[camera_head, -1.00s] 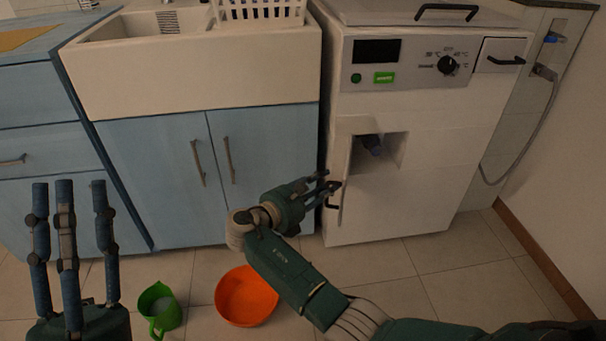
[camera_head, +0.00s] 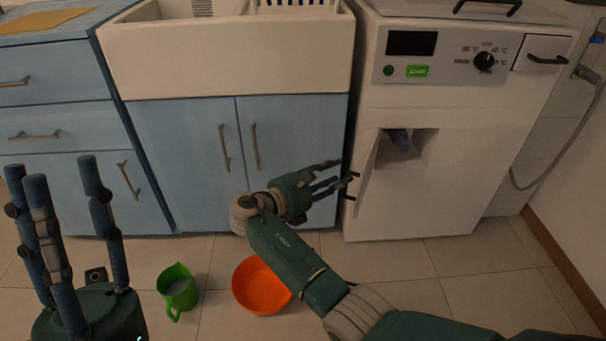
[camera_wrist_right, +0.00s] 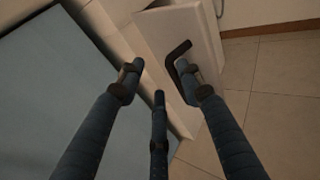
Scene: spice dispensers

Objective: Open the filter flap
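The white machine (camera_head: 455,150) has a recess in its front with a dark blue filter knob (camera_head: 399,140) inside. The filter flap (camera_head: 368,182) stands swung out at the left side of this recess, with a black handle (camera_head: 349,198) on its outer side. My right gripper (camera_head: 343,180) is at the handle, left of the flap. In the right wrist view its three fingers (camera_wrist_right: 160,80) are spread, and the black handle (camera_wrist_right: 174,68) passes around the right fingertip; firm contact cannot be told. My left gripper (camera_head: 52,172) is open and empty, fingers upright, away from the machine.
A green jug (camera_head: 178,291) and an orange bowl (camera_head: 262,286) stand on the floor below my right arm. Blue cabinets (camera_head: 185,150) under a white sink (camera_head: 225,60) border the machine's left side. A grey hose (camera_head: 575,140) hangs right of it. Floor before the machine is clear.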

